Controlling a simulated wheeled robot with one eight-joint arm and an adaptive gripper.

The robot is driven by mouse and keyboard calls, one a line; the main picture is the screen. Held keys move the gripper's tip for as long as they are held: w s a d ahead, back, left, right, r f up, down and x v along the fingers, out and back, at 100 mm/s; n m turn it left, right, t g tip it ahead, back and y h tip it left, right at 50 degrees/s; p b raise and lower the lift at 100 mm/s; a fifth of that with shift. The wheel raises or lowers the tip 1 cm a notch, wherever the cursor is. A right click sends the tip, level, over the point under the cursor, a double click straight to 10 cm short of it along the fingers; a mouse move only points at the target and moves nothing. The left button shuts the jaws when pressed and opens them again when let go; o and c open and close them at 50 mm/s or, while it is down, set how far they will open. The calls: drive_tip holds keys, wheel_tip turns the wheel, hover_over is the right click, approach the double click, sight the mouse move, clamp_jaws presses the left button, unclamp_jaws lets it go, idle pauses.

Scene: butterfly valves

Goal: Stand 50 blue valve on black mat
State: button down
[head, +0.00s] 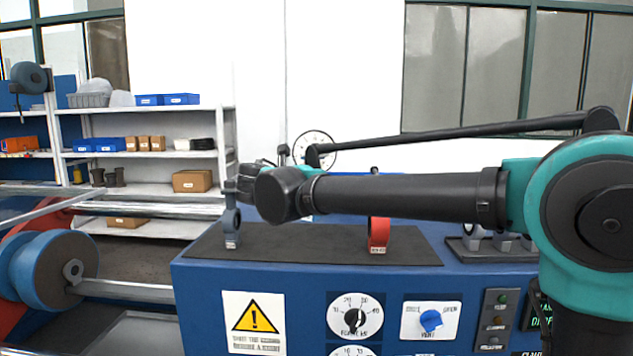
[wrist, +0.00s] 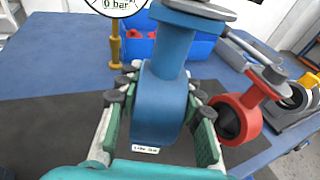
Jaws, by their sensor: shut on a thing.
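A blue valve (wrist: 163,100) with a round ring body, a neck and a flat top stands upright between the fingers of my gripper (wrist: 160,112), which is shut on it. Its small white label faces the wrist camera, too small to read surely. In the head view the blue valve (head: 231,226) is over the left part of the black mat (head: 300,243), upright. I cannot tell whether its foot touches the mat. My gripper (head: 240,187) is at its upper part, partly hidden by my wrist. A red valve (head: 379,234) stands on the mat's right part; it also shows in the wrist view (wrist: 246,115).
A tray (wrist: 290,118) with grey valves is right of the mat. Behind stand a blue bin (wrist: 203,45) holding red things, a brass-coloured post (wrist: 115,45) and a dial gauge (head: 314,147). The mat between the two valves is clear. Shelves (head: 150,160) stand far left.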

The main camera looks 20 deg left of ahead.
drive_tip(key=shift+s+f+t, duration=0.15)
drive_tip(key=shift+s+t, duration=0.35)
drive_tip(key=shift+s, duration=0.1)
drive_tip(key=shift+f, duration=3.35)
drive_tip(key=shift+f, duration=0.55)
drive_tip(key=c, duration=0.9)
unclamp_jaws()
drive_tip(key=v, duration=1.2)
